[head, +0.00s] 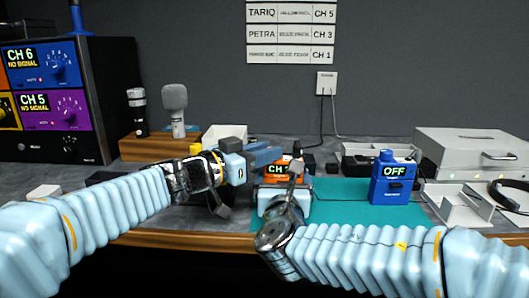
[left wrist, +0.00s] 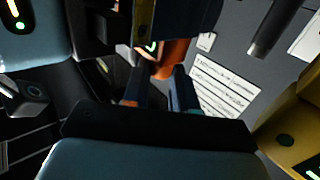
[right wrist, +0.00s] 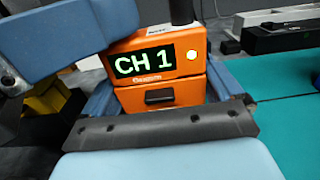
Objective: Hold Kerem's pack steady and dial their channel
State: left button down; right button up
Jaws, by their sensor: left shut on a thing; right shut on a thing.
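An orange pack (head: 283,171) stands near the left end of the teal mat. Its screen reads CH 1 with a lit dot beside it, clear in the right wrist view (right wrist: 160,67). Its small label is too blurred to read. My right gripper (right wrist: 165,95) is shut around the pack's lower body from the front, one finger on each side. My left gripper (head: 268,154) comes in from the left at the pack's top, shut on a part of it that its fingers hide. Orange shows beyond those fingers in the left wrist view (left wrist: 172,62).
A blue pack (head: 391,185) reading OFF stands on the teal mat (head: 340,195) to the right. A wall sign (head: 291,31) lists TARIQ CH 5, PETRA CH 3 and a blurred name CH 1. A receiver rack (head: 60,95) and microphone (head: 175,105) stand left.

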pick_arm(q)
jog(key=c, duration=0.9)
grip_release()
jog(key=shift+s, duration=0.1)
jog(key=shift+o, duration=0.2)
jog(key=v, duration=1.2)
jog(key=shift+d, duration=0.1)
